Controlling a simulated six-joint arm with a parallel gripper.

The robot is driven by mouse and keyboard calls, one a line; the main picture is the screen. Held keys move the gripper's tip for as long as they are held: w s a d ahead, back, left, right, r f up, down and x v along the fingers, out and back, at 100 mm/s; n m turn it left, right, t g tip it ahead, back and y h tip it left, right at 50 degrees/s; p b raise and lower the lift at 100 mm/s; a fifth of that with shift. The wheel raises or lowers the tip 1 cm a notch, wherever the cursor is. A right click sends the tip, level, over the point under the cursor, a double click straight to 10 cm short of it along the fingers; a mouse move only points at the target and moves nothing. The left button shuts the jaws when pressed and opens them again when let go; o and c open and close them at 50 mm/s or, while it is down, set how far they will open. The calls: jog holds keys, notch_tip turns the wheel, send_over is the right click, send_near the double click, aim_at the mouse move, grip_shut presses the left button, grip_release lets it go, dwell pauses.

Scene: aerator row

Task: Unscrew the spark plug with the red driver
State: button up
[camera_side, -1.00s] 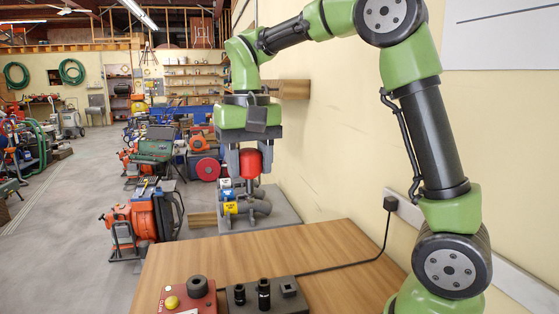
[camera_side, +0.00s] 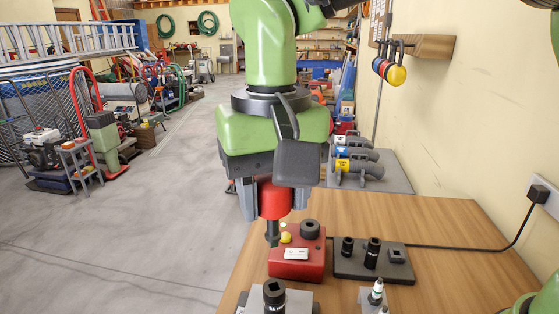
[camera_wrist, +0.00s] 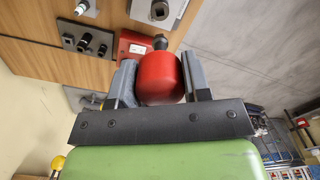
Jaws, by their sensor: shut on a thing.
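My gripper (camera_side: 276,200) is shut on the red driver (camera_side: 274,198), which hangs upright with its dark tip down. The tip shows no socket on it that I can make out. In the wrist view the red driver (camera_wrist: 160,80) sits between the two grey fingers. A spark plug with a pale top (camera_side: 377,288) stands in a light holder at the bottom edge of the side view, right of and nearer than the driver. Its lower part is cut off.
The red box (camera_side: 300,262) has a yellow button and a dark ring. A dark tray (camera_side: 350,270) holds several black sockets. A grey block with a black socket (camera_side: 273,293) stands at the front. Colored-ended tools (camera_side: 390,70) hang from a wall bracket. A cable crosses the table.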

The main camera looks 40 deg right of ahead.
aim_at(274, 234)
jog(key=shift+f, duration=3.25)
jog(key=shift+f, duration=0.45)
jog(key=shift+f, duration=0.5)
jog(key=shift+f, duration=0.1)
jog(key=n, duration=0.3)
jog(key=shift+n, duration=0.3)
jog(key=n, duration=0.4)
